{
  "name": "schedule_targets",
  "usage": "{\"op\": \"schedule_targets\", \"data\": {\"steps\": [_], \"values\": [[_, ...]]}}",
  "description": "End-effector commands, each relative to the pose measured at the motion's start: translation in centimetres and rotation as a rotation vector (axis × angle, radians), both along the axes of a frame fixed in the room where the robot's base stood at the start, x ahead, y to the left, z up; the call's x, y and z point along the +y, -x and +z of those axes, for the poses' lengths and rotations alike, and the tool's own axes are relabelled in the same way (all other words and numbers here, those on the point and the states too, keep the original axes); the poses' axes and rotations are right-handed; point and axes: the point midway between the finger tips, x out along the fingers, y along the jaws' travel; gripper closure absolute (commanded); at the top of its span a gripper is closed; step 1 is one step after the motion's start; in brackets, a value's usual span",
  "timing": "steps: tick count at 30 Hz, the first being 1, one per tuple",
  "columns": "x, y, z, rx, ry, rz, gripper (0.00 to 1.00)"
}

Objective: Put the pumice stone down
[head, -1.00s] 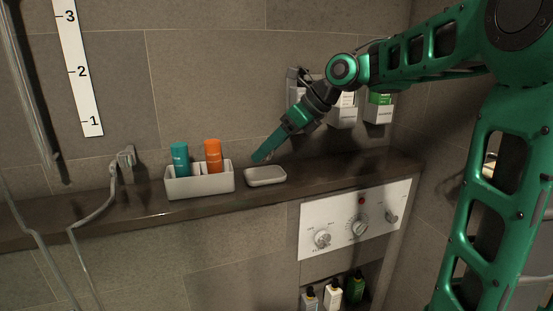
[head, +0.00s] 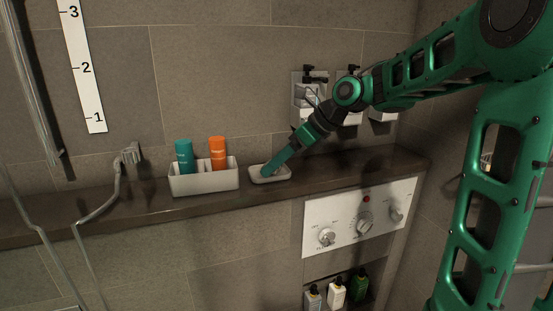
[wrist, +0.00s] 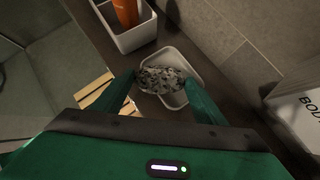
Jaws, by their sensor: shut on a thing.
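My green gripper (head: 268,172) reaches down to the small pale dish (head: 283,177) on the dark ledge. In the wrist view, my gripper (wrist: 162,88) is shut on a speckled grey pumice stone (wrist: 160,79), with one finger on either side of it. The stone is over or inside the pale dish (wrist: 177,56); whether it touches the dish floor I cannot tell. In the head view the stone is hidden by the fingers.
A pale two-part caddy (head: 203,183) holding a teal bottle (head: 184,157) and an orange bottle (head: 217,153) stands just left of the dish. Wall dispensers (head: 309,95) hang behind my arm. The ledge (head: 345,165) is clear to the right of the dish.

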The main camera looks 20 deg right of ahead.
Motion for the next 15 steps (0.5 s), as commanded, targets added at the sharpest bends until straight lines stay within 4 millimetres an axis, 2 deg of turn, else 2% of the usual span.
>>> {"op": "schedule_targets", "data": {"steps": [9,10,11,12,15], "values": [[-0.18,0.03,-0.81,0.001,-0.001,-0.003,0.57],[-0.19,0.02,-0.77,0.0,0.0,-0.003,0.28],[-0.21,0.03,-0.75,0.0,0.0,-0.003,0.2],[-0.21,0.03,-0.75,0.0,0.0,-0.003,0.16],[-0.22,0.03,-0.75,0.001,0.0,-0.004,0.16]]}}
